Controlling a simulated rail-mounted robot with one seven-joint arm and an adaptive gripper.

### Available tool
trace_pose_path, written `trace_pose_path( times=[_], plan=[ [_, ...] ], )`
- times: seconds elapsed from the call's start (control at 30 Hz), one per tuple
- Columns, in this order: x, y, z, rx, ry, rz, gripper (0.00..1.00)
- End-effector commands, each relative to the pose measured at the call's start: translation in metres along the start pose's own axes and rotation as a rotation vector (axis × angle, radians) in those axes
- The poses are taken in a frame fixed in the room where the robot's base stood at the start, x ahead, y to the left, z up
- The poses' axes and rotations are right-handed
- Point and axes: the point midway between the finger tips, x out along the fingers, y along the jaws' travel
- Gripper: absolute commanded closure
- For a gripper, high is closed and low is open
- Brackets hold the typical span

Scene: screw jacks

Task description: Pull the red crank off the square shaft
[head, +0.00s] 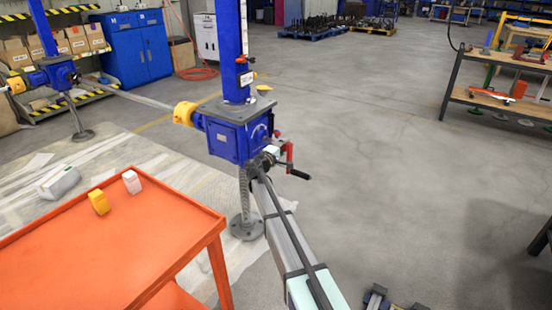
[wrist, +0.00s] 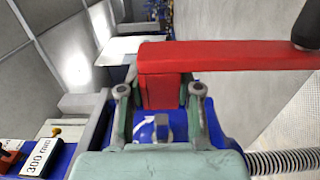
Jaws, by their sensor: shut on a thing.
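The red crank (wrist: 225,58) spans the upper wrist view, its black handle (wrist: 306,25) at the far right. My gripper (wrist: 158,92) is shut on the crank's hub, one finger on each side. Below the hub, a grey stub that looks like the square shaft (wrist: 163,128) shows bare against the blue screw jack gearbox. The hub appears apart from it, but the gap's depth is unclear. In the head view, the crank (head: 289,155) is at the right of the gearbox (head: 230,137), and my gripper (head: 268,155) partly hides the shaft side.
An orange table (head: 110,240) with a yellow block (head: 99,202) and a white block (head: 132,182) stands at the left. A threaded spindle (wrist: 285,162) is beside the gearbox in the wrist view. A workbench (head: 500,100) is at the right, with open floor between.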

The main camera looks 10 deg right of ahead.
Motion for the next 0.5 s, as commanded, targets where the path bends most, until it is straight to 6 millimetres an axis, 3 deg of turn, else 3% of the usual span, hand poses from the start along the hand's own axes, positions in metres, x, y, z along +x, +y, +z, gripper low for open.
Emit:
trace_pose_path(
  times=[0.5],
  plan=[
    [0.0,0.002,0.011,-0.002,-0.002,0.004,1.0]
  ],
)
